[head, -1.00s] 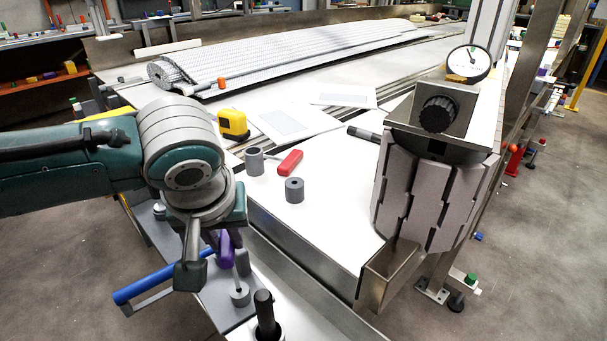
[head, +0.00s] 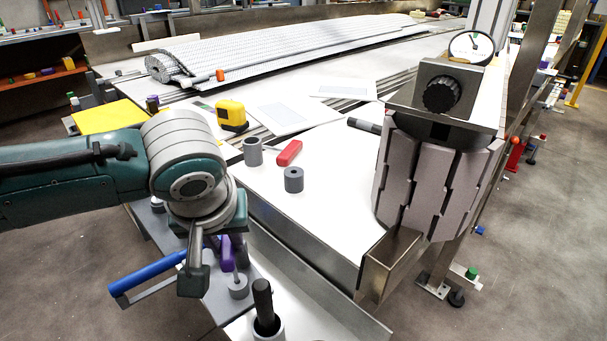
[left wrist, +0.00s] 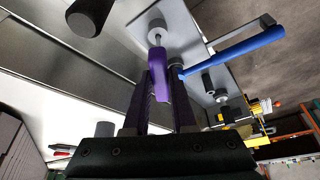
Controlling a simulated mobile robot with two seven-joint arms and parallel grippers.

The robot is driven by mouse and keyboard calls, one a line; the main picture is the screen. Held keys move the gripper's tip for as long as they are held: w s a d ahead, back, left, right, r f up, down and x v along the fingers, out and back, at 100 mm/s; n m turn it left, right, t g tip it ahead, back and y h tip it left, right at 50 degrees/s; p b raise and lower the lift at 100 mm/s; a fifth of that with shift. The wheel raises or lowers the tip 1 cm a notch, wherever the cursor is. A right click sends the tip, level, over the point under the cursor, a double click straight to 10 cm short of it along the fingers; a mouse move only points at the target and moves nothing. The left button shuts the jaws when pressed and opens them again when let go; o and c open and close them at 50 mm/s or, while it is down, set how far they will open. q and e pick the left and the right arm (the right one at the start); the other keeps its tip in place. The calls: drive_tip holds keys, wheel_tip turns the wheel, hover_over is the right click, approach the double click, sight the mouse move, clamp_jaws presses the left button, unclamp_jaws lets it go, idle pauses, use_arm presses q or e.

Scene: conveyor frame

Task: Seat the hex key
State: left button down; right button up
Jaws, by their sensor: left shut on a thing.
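The hex key has a purple handle (head: 227,254) and a thin metal shaft; it also shows in the left wrist view (left wrist: 158,75). My left gripper (head: 205,275) is shut on the purple handle, above a grey plate. The shaft points down to a grey round holder (head: 239,288), which also shows in the left wrist view (left wrist: 157,27). The shaft tip meets the holder's top; how deep it sits inside I cannot tell. Part of the handle is hidden behind a finger in the head view. My right gripper is not in view.
A dark-handled tool (head: 263,300) stands in another grey holder close to the right. A blue bar handle (head: 148,272) lies left of the gripper. Grey cylinders (head: 293,180), a red piece (head: 289,153) and a yellow tape measure (head: 231,115) are on the white conveyor bed.

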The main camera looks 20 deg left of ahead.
use_arm(q)
drive_tip(key=shift+f, duration=0.4)
drive_tip(key=c, duration=0.7)
unclamp_jaws()
drive_tip(key=shift+o, duration=0.2)
drive_tip(key=shift+r, duration=0.15)
drive_tip(key=p+v, duration=0.4)
drive_tip(key=v, duration=0.5)
drive_tip(key=shift+r, duration=0.3)
drive_tip(key=shift+s+d+r+p, duration=0.1)
drive_tip(key=shift+s+d+p, duration=0.05)
drive_tip(key=shift+p, duration=0.15)
drive_tip(key=s+d+r+m+h+p, duration=0.3)
drive_tip(key=s+d+r+m+p, duration=0.2)
drive_tip(key=s+d+r+p, duration=0.4)
drive_tip(key=s+a+r+m+p, duration=0.2)
drive_tip(key=s+a+r+p, duration=0.15)
drive_tip(key=r+p, duration=0.3)
drive_tip(key=s+a+r+m+p, duration=0.1)
drive_tip(key=s+a+r+p, duration=0.1)
drive_tip(key=s+r+p, duration=0.4)
wheel_tip(320, 180, up, 37)
drive_tip(key=w+p, duration=0.2)
drive_tip(key=p, duration=3.3)
drive_tip(key=shift+r, duration=0.15)
